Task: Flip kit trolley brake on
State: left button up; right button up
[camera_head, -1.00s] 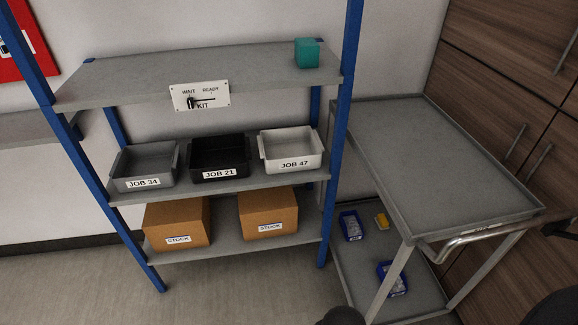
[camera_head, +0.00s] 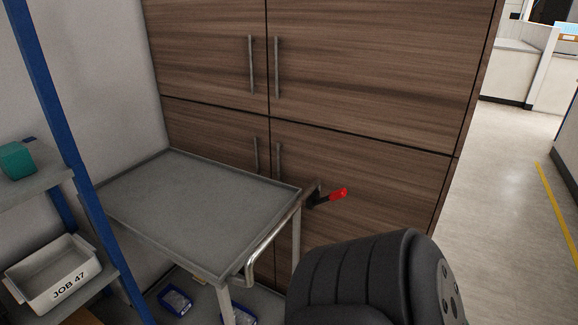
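The kit trolley (camera_head: 205,200) stands in the middle left of the head view, a grey metal cart with an empty top tray and a bent handle rail (camera_head: 268,248) at its near right side. A brake lever with a red grip (camera_head: 338,194) sticks out to the right from a dark bracket (camera_head: 313,196) at the trolley's right corner. The red grip points right and slightly up. A black ribbed part of my own arm fills the bottom middle right, close to the trolley. Neither gripper shows in this view.
A blue-post shelf rack (camera_head: 75,150) stands at the left with the white JOB 47 bin (camera_head: 52,272) and a teal block (camera_head: 17,160). Blue bins (camera_head: 174,301) lie on the trolley's lower shelf. Wooden cabinets (camera_head: 370,90) stand behind. Open floor (camera_head: 510,200) lies at the right.

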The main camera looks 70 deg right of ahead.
aim_at(341, 193)
jog(key=z, duration=2.4)
